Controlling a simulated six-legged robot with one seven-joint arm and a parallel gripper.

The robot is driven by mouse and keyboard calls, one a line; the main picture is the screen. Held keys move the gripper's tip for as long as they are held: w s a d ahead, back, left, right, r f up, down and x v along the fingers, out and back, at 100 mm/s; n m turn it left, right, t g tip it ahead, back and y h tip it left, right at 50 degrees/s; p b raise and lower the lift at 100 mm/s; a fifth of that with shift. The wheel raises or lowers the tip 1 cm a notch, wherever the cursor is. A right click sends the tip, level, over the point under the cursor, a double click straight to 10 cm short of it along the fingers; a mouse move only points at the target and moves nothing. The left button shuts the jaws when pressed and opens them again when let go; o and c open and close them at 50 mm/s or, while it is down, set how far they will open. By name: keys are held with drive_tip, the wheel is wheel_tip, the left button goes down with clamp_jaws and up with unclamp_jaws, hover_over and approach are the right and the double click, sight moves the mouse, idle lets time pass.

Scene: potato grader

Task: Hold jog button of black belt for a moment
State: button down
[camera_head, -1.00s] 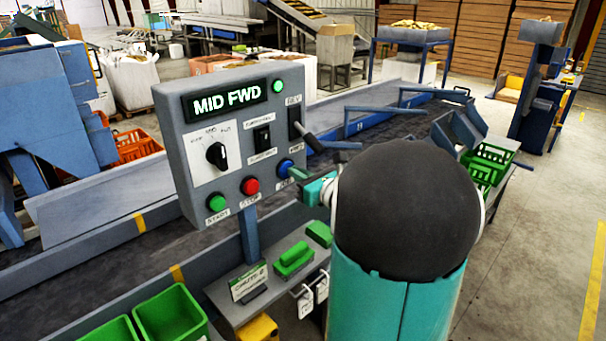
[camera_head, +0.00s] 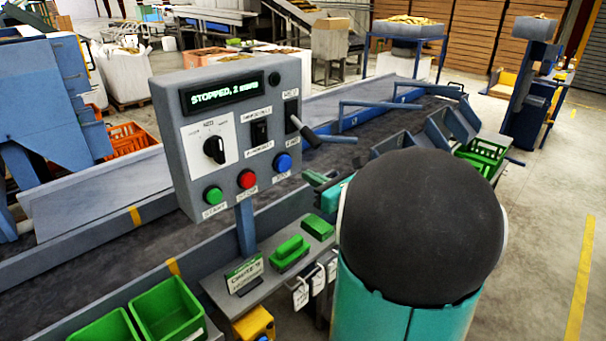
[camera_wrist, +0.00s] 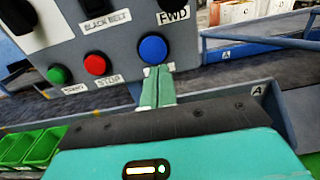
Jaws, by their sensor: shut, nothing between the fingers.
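The blue jog button (camera_head: 283,162) is at the lower right of the grey control box (camera_head: 237,130); it also shows in the wrist view (camera_wrist: 153,48), with its label partly hidden behind my fingertips. My gripper (camera_head: 313,178) is shut and empty, to the right of and a little below the button, with a visible gap in the head view. In the wrist view my gripper (camera_wrist: 158,72) points just below the button. The display (camera_head: 224,94) reads "STOPPED" with smaller text after it. The black belt (camera_head: 215,200) runs behind the box.
A green start button (camera_head: 213,195) and red stop button (camera_head: 247,179) sit left of the blue one. Green bins (camera_head: 165,310) stand at lower left.

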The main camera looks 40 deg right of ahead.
drive_tip(key=s, duration=0.7)
drive_tip(key=shift+s+r, duration=0.2)
drive_tip(key=shift+s, duration=0.15)
drive_tip(key=shift+d, duration=0.1)
idle(0.7)
